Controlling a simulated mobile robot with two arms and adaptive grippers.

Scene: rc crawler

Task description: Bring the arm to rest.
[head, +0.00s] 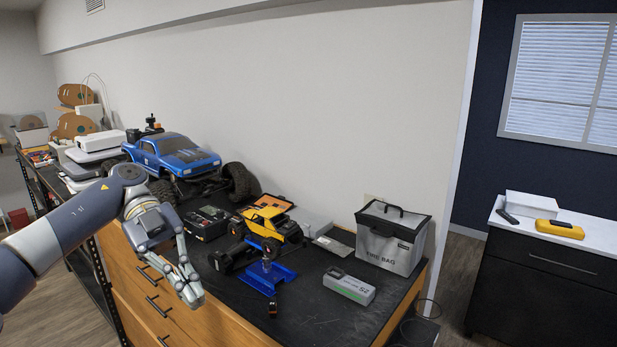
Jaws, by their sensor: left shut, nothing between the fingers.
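My left arm (60,238) comes in from the left. Its gripper (193,296) points downward in front of the wooden drawer fronts, near the front edge of the black countertop. The gripper is shut and holds nothing. It is apart from the things on the counter. My right gripper is not in view.
The front right of the counter is mostly clear. A white-topped cabinet (540,285) stands at right.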

